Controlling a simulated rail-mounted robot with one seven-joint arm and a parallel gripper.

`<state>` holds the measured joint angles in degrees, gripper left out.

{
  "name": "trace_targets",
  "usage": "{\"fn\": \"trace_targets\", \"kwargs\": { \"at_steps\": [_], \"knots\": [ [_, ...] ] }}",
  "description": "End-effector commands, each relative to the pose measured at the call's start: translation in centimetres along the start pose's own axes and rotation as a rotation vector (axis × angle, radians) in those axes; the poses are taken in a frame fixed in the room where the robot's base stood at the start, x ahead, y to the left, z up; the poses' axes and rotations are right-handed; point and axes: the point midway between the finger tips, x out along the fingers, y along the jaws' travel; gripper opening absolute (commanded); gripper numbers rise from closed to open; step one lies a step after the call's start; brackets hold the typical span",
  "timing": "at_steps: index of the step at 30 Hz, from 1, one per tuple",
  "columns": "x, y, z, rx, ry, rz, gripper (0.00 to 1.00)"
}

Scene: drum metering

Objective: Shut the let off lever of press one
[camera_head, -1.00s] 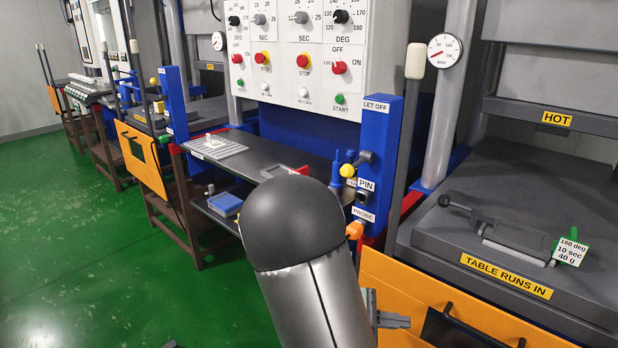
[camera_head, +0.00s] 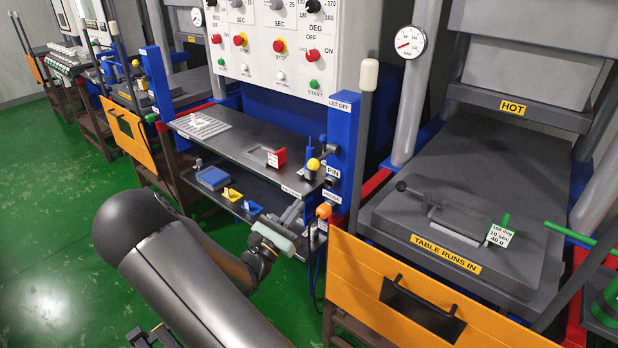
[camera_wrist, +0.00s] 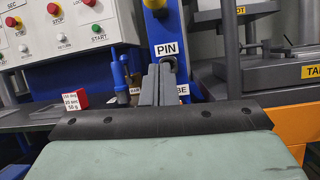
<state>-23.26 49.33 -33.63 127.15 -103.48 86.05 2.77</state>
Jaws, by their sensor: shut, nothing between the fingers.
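The let off lever has a yellow knob (camera_head: 313,164) on a short dark arm. It juts left and down from its pivot on the blue post (camera_head: 345,128), under the LET OFF label (camera_head: 341,104). In the wrist view the knob (camera_wrist: 155,4) is cut off at the top edge. My gripper (camera_head: 297,208) is shut and empty, below and left of the knob and apart from it. In the wrist view my gripper's fingers (camera_wrist: 159,68) point at the post just below the PIN label (camera_wrist: 166,50). I cannot tell the press's number.
An orange knob (camera_head: 323,210) sits lower on the post. An upright lever with a pale grip (camera_head: 369,75) stands just right of it. Left is a shelf (camera_head: 240,146) with a red block (camera_head: 277,158). The orange guard (camera_head: 395,295) fills the front right. The green floor at left is clear.

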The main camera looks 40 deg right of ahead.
Motion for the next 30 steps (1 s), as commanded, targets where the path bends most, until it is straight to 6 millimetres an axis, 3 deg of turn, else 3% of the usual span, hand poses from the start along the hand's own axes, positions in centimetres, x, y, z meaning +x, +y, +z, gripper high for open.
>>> {"fn": "trace_targets", "kwargs": {
  "at_steps": [5, 18, 24, 30],
  "knots": [
    [1.5, 0.0, 0.1, 0.001, -0.001, -0.003, 0.00],
    [10.4, -0.1, 0.1, 0.001, -0.001, -0.005, 0.00],
    [9.1, 0.0, 3.0, 0.003, 0.002, -0.001, 0.00],
    [8.7, 0.0, 3.8, 0.000, 0.001, -0.001, 0.00]
  ]
}}
